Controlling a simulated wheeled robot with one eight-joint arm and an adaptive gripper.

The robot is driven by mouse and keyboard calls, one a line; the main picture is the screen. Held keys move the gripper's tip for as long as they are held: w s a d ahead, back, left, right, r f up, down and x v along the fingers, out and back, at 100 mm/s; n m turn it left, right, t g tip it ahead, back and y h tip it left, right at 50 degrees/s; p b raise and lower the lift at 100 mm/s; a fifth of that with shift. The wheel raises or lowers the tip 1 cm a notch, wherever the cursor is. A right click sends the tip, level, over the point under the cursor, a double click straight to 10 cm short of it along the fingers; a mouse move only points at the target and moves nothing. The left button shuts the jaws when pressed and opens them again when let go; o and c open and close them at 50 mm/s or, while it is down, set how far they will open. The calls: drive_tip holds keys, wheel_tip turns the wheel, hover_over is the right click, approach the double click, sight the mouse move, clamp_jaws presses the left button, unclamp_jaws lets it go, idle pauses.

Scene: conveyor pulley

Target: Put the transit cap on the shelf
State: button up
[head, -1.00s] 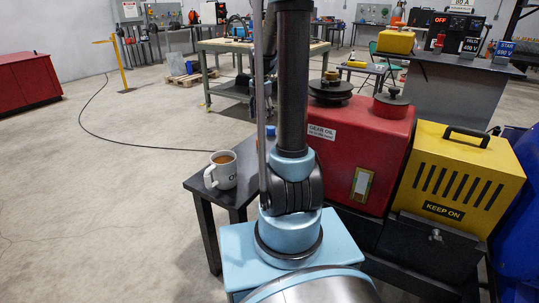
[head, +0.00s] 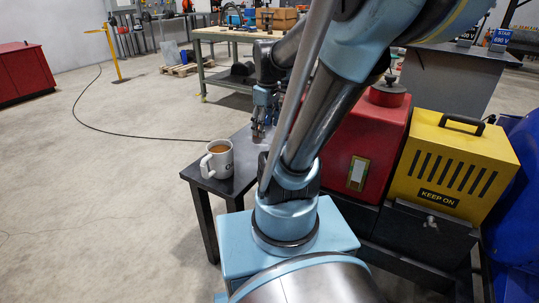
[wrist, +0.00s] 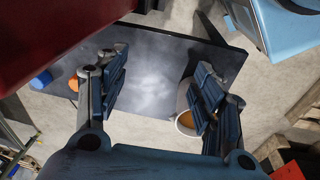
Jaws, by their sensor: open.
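My gripper (head: 262,128) is open and empty, pointing down over the small dark table (head: 240,170), to the right of and behind the mug. In the wrist view its spread fingers (wrist: 160,92) have bare tabletop between them. On the red gear-oil box (head: 400,135) sits a round red cap-like piece with a dark knob (head: 388,92). I cannot tell whether this is the transit cap. The other fittings on that box are hidden behind my arm. A blue round piece (wrist: 41,81) and a small orange piece (wrist: 73,84) show left of the fingers. No shelf is clearly identifiable.
A white mug of brown drink (head: 218,160) stands on the small table, close to the right finger in the wrist view (wrist: 187,121). A yellow vented box (head: 455,165) stands right of the red box. A workbench (head: 215,35) is behind. Floor at left is open, crossed by a cable.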

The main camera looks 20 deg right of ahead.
drive_tip(key=s+a+f+m, duration=0.1)
drive_tip(key=s+f+m, duration=0.5)
drive_tip(key=s+m, duration=0.2)
drive_tip(key=shift+s+t, duration=0.3)
drive_tip(key=shift+s, duration=0.5)
